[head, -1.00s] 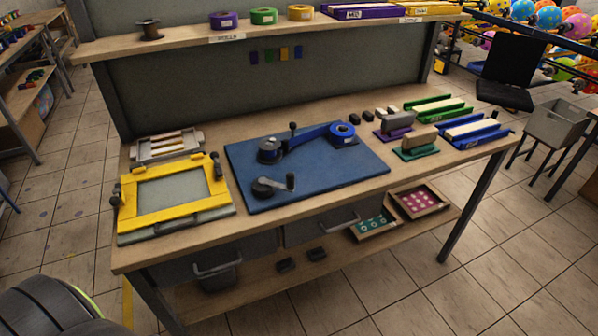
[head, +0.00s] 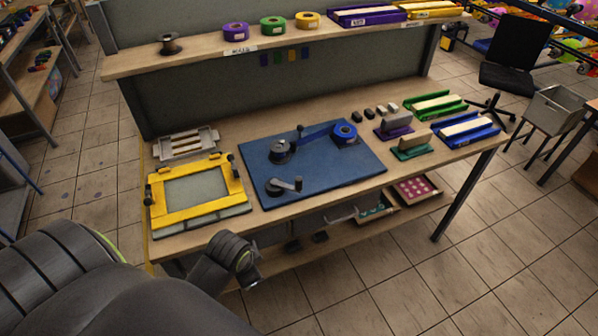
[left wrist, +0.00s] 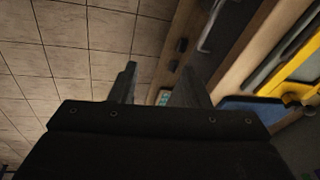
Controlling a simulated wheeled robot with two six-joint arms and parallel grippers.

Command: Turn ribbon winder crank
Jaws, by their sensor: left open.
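The ribbon winder stands on a blue board (head: 318,178) on the workbench. Its crank (head: 285,185), with a dark round base and a short upright handle, is at the board's front left. Behind it is a dark winding hub (head: 281,151), joined by a blue ribbon to a blue ribbon roll (head: 344,133). In the left wrist view, my left gripper (left wrist: 158,80) is open with nothing between its fingers. In the head view, my left arm reaches in from the lower left and ends in front of the bench, apart from the crank. My right gripper is not in view.
A yellow-framed screen (head: 198,191) lies left of the board. A shelf (head: 205,50) with ribbon rolls hangs above. Drawers and a lower shelf lie under the bench front.

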